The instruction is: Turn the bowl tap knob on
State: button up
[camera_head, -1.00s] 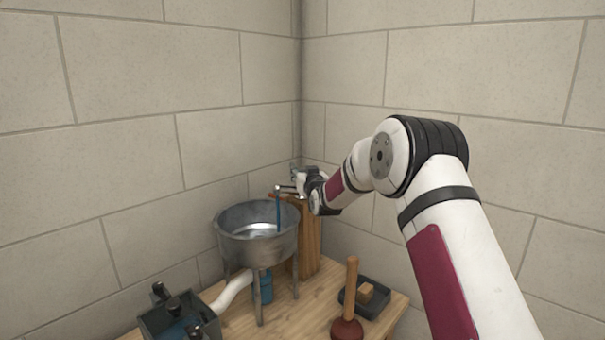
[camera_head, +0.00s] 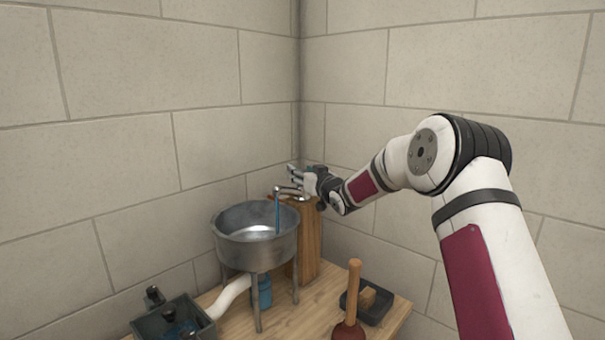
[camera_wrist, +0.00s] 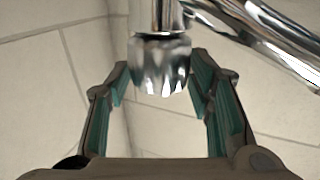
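The chrome tap (camera_head: 288,190) stands on a wooden block behind the metal bowl (camera_head: 252,219). A thin blue streak (camera_head: 277,217), looking like running water, drops from its spout into the bowl. In the wrist view the fluted chrome knob (camera_wrist: 160,65) sits between the fingers of my gripper (camera_wrist: 161,88), with the spout (camera_wrist: 265,35) slanting off to the right. The fingers are apart, with a gap visible on each side of the knob. In the head view my gripper (camera_head: 301,177) is at the tap, and it hides the knob there.
The wooden post (camera_head: 308,240) rises behind the bowl. A white pipe (camera_head: 233,294) runs from under the bowl to a dark box (camera_head: 172,318) at lower left. A plunger (camera_head: 354,295) and a dark tray (camera_head: 372,302) stand at the right of the wooden table. Two block walls meet behind.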

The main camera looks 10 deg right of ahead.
dwell(0.3)
jog(key=v, duration=1.2)
